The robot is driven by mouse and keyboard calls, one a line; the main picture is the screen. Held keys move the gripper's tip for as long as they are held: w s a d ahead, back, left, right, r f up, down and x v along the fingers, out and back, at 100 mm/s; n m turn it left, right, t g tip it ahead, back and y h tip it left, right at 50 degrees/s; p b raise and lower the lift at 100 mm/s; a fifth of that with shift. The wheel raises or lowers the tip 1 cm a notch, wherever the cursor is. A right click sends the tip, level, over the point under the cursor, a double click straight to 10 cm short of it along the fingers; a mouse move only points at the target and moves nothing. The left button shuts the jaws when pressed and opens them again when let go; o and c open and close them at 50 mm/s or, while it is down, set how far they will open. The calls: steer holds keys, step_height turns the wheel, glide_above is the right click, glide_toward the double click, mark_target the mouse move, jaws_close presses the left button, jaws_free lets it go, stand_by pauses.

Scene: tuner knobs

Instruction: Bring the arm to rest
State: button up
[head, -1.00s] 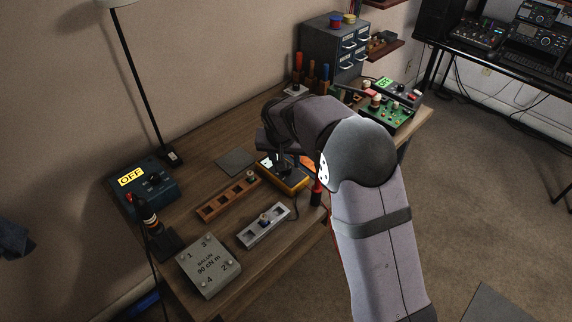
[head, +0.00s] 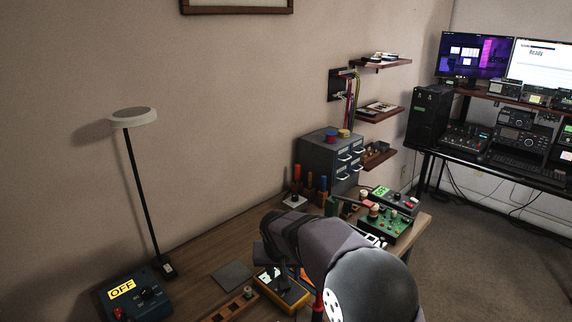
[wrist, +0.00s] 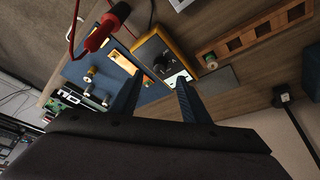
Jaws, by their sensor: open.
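My gripper shows in the wrist view (wrist: 158,82), with its two dark fingers apart and nothing between them. It points down over the bench (head: 213,267). A yellow-edged meter (head: 294,296) lies just under it in the head view; the meter also shows beyond the fingertips in the wrist view (wrist: 176,38). I cannot tell the exact height of the gripper above the bench. In the head view my arm comes from the bottom right and hides part of the bench and most of the gripper.
A brown slotted rack (wrist: 255,35) and a red probe (wrist: 103,28) with its cable lie near the gripper. A dark blue box marked OFF (head: 135,298) and a lamp (head: 140,190) stand left. A green board (head: 385,226) and grey drawers (head: 322,160) stand at the back right.

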steer(key=s+d+g, duration=0.1)
steer(key=s+d, duration=0.4)
steer(key=s, duration=0.5)
steer(key=s+d+f+g+p, duration=0.1)
steer(key=s+d, duration=0.4)
steer(key=s, duration=0.5)
steer(key=s+d+g, duration=0.2)
steer(key=s+d, duration=0.3)
steer(key=s, duration=0.5)
steer(key=shift+s+d+f+n+g+p, duration=0.2)
steer(key=shift+d+f+n+g+p, duration=0.1)
steer(key=shift+f, duration=0.1)
